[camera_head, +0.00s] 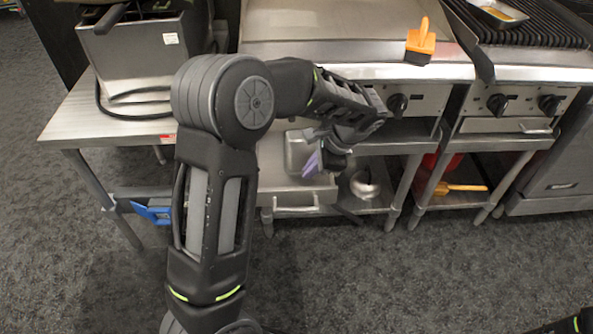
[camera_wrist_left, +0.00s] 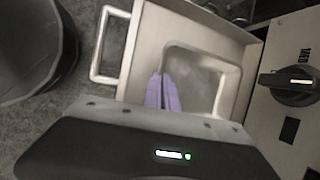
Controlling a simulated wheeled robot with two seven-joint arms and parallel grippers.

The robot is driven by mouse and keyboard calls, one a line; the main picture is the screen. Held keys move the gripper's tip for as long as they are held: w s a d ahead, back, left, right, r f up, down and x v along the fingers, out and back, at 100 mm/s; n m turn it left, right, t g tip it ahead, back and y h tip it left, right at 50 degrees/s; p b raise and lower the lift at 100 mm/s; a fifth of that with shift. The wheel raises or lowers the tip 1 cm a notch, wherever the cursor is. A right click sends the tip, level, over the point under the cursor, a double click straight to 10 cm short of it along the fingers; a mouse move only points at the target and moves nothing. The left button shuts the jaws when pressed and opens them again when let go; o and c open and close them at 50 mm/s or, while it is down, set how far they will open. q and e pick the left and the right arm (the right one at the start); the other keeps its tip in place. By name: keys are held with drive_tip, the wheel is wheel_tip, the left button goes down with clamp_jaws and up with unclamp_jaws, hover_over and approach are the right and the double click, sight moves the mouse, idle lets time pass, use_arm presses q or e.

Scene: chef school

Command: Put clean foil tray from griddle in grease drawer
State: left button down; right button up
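The grease drawer (camera_head: 293,199) is pulled out below the griddle (camera_head: 340,22); its front handle (camera_wrist_left: 103,45) shows in the left wrist view. A plain silver foil tray (camera_head: 297,150) is at the drawer's opening, and in the left wrist view the foil tray (camera_wrist_left: 205,62) lies within the drawer's outline. Whether it rests on the drawer floor is unclear. My left gripper (camera_head: 312,162) is over the drawer, its purple fingertips (camera_wrist_left: 162,92) close together at the tray's near rim. They look shut on it. My forearm hides part of the drawer. My right gripper is out of view.
An orange scraper (camera_head: 420,43) stands on the griddle's front edge. Another tray with yellowish contents (camera_head: 497,13) is on the grill at right. A metal bowl (camera_head: 364,186) sits on the lower shelf. Control knobs (camera_head: 397,104) line the front. The floor before the drawer is clear.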

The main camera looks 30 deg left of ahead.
sight(297, 172)
use_arm(q)
drive_tip(key=shift+s+a+f+b, duration=0.2)
drive_tip(key=shift+a+f, duration=0.5)
drive_tip(key=shift+a, duration=0.3)
drive_tip(key=shift+s+a+f+b, duration=0.1)
drive_tip(key=shift+a+f+b, duration=0.05)
drive_tip(key=shift+a+f, duration=0.7)
drive_tip(key=shift+a+r, duration=0.1)
drive_tip(key=shift+r, duration=0.05)
drive_tip(key=c, duration=1.7)
unclamp_jaws()
drive_tip(key=shift+w+d+r, duration=0.1)
drive_tip(key=shift+d+r, duration=0.1)
drive_tip(key=shift+r, duration=0.25)
drive_tip(key=p+v, duration=0.2)
drive_tip(key=v, duration=0.9)
